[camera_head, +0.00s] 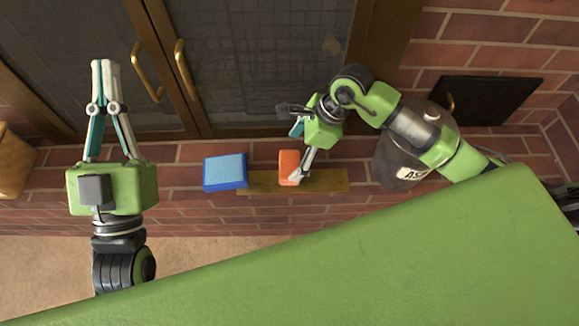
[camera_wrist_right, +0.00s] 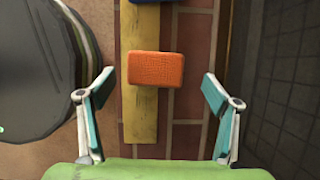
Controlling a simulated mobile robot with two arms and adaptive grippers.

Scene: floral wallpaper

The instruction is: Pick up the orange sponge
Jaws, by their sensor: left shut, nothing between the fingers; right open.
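The orange sponge (camera_head: 288,165) lies partly on a narrow wooden plank (camera_head: 330,181) at the brick ledge. In the right wrist view the sponge (camera_wrist_right: 156,69) sits near the middle, ahead of and between the two spread fingers. My right gripper (camera_head: 299,150) is open and empty beside the sponge in the head view, with one finger overlapping the sponge's right edge. It also shows in the right wrist view (camera_wrist_right: 158,78). I cannot tell its height above the sponge. My left gripper (camera_head: 106,66) is shut and empty, far left of the sponge.
A blue block with a light blue top (camera_head: 225,171) lies left of the sponge, touching the plank's left end. A dark ash bucket (camera_head: 397,168) stands to the right, below my right arm. Glass doors with brass handles (camera_head: 183,70) are behind. Bare brick lies left of the blue block.

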